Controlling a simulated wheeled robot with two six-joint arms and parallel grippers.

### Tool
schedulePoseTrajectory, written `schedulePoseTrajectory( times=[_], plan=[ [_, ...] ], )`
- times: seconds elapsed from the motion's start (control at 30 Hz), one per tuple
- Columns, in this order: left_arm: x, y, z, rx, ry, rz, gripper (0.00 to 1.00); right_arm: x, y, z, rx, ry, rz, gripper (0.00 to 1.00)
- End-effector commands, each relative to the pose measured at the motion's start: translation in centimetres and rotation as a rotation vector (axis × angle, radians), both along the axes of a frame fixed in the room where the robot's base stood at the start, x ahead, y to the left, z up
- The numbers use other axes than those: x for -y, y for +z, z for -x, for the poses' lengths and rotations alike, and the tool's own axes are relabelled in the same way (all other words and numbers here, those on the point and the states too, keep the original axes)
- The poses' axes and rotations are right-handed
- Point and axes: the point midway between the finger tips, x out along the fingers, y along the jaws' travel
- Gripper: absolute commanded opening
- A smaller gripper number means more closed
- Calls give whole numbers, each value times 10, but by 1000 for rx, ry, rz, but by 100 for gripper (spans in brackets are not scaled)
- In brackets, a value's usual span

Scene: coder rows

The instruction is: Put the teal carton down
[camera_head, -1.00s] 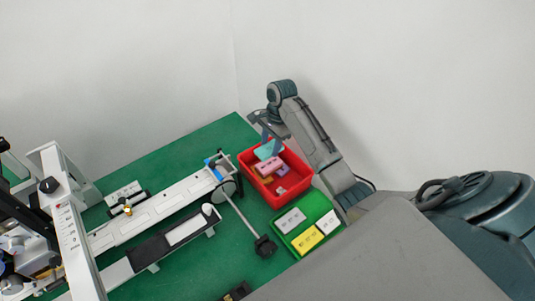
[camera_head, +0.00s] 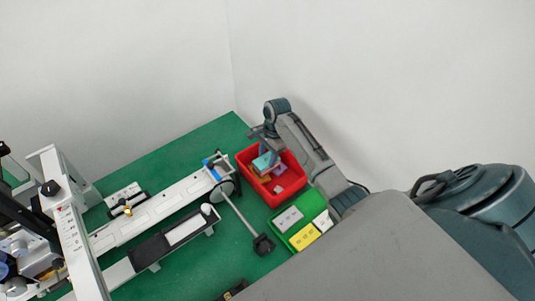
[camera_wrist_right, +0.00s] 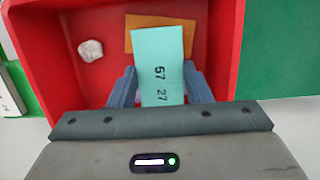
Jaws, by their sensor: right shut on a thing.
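The teal carton (camera_wrist_right: 158,58) shows the printed digits "57 27" in the right wrist view. My right gripper (camera_wrist_right: 160,88) is shut on it, with a blue finger on each side. In the head view the teal carton (camera_head: 262,160) is inside the outline of the red bin (camera_head: 298,184), and my right gripper (camera_head: 265,149) reaches in from above. The red bin's wall also shows in the right wrist view (camera_wrist_right: 50,70). I cannot tell whether the carton touches what lies beneath it. My left gripper is not in view.
An orange carton (camera_wrist_right: 139,20) and a crumpled white thing (camera_wrist_right: 90,50) lie in the red bin. A green tray (camera_head: 279,225) with white, grey and yellow cartons stands beside it. A long conveyor-like machine (camera_head: 160,205) takes up the table's left.

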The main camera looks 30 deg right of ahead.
Motion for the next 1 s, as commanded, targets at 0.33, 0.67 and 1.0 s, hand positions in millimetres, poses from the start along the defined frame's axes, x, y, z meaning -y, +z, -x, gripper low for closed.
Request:
schedulePoseTrajectory(
  times=[0.33, 0.67, 1.0],
  plan=[
    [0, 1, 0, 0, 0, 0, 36, 0, -3, 0, 0, 0, 0, 66],
    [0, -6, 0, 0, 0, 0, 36, 1, 9, -1, 3, -1, 3, 66],
    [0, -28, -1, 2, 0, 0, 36, 16, 81, -2, 5, 0, 3, 66]
  ],
)
